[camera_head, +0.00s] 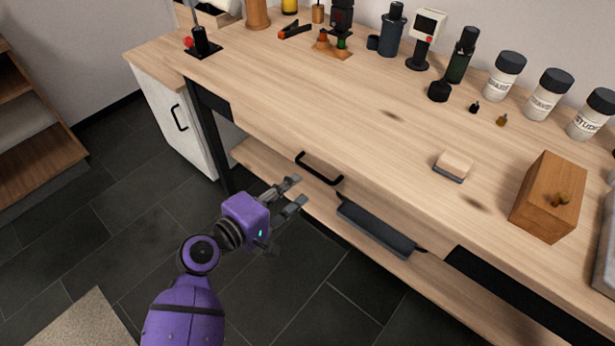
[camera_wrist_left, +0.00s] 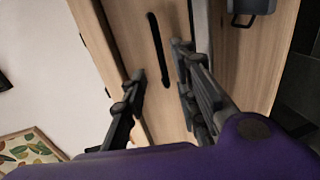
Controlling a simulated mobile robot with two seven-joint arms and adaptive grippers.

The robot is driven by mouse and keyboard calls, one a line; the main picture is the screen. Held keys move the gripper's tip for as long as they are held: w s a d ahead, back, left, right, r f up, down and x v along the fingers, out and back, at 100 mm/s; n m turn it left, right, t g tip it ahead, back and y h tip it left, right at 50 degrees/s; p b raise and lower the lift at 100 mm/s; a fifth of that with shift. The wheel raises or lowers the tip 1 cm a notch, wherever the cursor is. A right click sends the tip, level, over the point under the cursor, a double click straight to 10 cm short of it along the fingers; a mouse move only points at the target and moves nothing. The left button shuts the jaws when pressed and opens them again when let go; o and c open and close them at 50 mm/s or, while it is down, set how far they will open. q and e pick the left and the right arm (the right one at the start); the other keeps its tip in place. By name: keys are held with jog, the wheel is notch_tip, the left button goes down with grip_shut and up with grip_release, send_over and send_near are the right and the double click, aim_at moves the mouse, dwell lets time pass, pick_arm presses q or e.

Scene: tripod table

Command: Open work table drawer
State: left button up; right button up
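The work table (camera_head: 330,120) has a light wood top. Its drawer (camera_head: 278,145) has a black bar handle (camera_head: 320,170) on the front and looks shut. My left gripper (camera_head: 297,190) is open and empty, in front of the drawer and just short of the handle, to its lower left in the head view. In the left wrist view the handle (camera_wrist_left: 159,50) appears as a dark bar ahead of the gap between the open fingers (camera_wrist_left: 160,90). The fingers look apart from the handle. My right gripper is not in view.
Below the drawer is a lower shelf (camera_head: 265,163) with a dark tray-like object (camera_head: 375,228). A white cabinet (camera_head: 172,115) stands left. Bottles, jars (camera_head: 505,76) and a wooden box (camera_head: 548,196) stand on the tabletop.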

aim_at(313, 173)
pick_arm(q)
jog(key=x, duration=0.6)
jog(key=shift+w+d+f, duration=0.1)
jog(key=shift+w+d, duration=0.05)
jog(key=shift+d, duration=0.1)
grip_shut()
